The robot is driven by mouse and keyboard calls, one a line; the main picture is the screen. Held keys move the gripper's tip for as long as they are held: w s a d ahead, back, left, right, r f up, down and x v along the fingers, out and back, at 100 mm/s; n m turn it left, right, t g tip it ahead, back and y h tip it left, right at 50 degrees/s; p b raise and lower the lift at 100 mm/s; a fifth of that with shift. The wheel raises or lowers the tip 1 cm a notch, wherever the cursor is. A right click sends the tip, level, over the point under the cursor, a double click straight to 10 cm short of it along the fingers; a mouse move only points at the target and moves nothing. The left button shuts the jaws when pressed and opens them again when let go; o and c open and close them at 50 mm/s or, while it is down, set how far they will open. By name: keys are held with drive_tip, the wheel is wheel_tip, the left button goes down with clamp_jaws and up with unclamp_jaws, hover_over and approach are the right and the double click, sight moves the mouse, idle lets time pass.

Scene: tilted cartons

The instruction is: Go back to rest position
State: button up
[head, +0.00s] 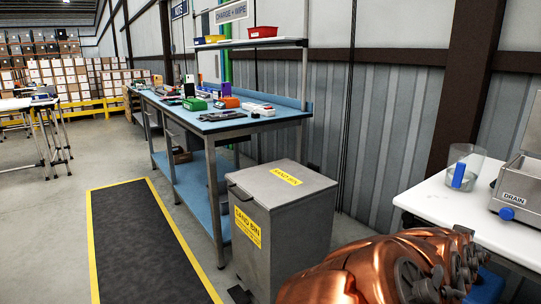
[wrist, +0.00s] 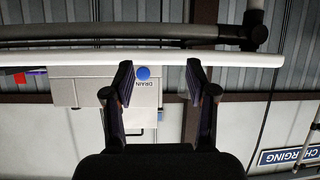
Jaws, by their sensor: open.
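My gripper (wrist: 160,78) shows in the wrist view with its two dark fingers spread apart and nothing between them. It is open. Behind the fingers, the picture shows a steel box marked DRAIN (wrist: 85,92) with a blue knob, upside down, and the pale edge of a white table (wrist: 230,59). I cannot tell how far the fingers are from the box. In the head view my copper-coloured arm fills the lower right, in front of the white table; the gripper fingers cannot be made out there.
A grey sand bin (head: 300,215) stands left of my arm, beside a blue workbench (head: 285,119) holding tools and small devices. The white table bears a clear container (head: 467,160) and the steel box. A black floor mat (head: 140,245) with yellow edges lies clear at left.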

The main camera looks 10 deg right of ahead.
drive_tip(key=s+a+r+n+g+y+p, duration=0.2)
drive_tip(key=s+a+n+y+p, duration=0.15)
drive_tip(key=a+p, duration=0.35)
drive_tip(key=s+a+r+n+g+y+p, duration=0.1)
drive_tip(key=s+a+r+n+y+p, duration=0.2)
drive_tip(key=a+p, duration=0.45)
drive_tip(key=s+a+r+n+g+y+p, duration=0.15)
drive_tip(key=s+a+y+p, duration=0.3)
drive_tip(key=a, duration=0.55)
drive_tip(key=s+a+r+n+g+p, duration=0.3)
drive_tip(key=s+a+r+p, duration=0.2)
drive_tip(key=s+r, duration=0.1)
drive_tip(key=shift+s+r+n+p, duration=0.15)
drive_tip(key=shift+s+n+p, duration=0.2)
drive_tip(key=shift+s, duration=0.45)
